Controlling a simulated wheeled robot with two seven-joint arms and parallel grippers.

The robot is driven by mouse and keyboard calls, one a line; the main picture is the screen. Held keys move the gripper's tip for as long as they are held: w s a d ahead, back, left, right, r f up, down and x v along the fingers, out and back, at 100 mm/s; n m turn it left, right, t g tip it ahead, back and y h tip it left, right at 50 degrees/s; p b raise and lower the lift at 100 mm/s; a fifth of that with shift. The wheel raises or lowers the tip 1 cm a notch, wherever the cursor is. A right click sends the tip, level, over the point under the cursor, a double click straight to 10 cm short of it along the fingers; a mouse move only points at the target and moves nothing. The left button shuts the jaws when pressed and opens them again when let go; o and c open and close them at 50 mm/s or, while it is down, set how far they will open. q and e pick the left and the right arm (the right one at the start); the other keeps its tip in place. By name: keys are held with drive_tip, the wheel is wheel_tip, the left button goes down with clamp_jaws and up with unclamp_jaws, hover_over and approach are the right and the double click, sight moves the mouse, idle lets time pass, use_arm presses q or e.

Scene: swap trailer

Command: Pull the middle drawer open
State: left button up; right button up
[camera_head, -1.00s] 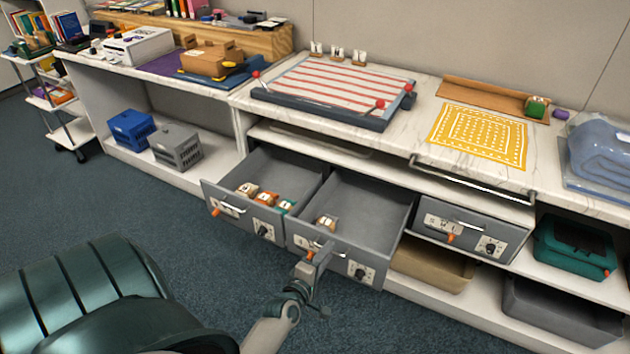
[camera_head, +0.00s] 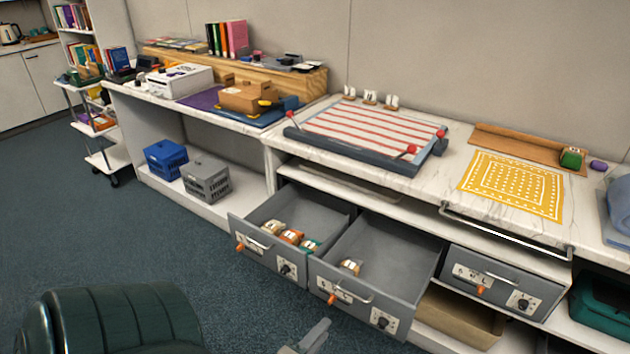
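The middle drawer (camera_head: 352,306) is grey and stands pulled out, with its inside in view. It has a metal bar handle, an orange tab and a black knob on its front. A small tan block with a white label (camera_head: 350,266) lies in it. My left gripper (camera_head: 306,342) shows only as a grey piece at the bottom edge, below and apart from the drawer front. Most of it is cut off, so its opening cannot be told. My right gripper is not in view.
The left drawer (camera_head: 265,254) is also out and holds several small blocks. The right drawer (camera_head: 500,284) sits beneath the marble counter (camera_head: 450,188). A tan bin (camera_head: 455,318) is on the shelf below.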

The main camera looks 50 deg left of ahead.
use_arm(q)
drive_tip(key=shift+v, duration=1.05)
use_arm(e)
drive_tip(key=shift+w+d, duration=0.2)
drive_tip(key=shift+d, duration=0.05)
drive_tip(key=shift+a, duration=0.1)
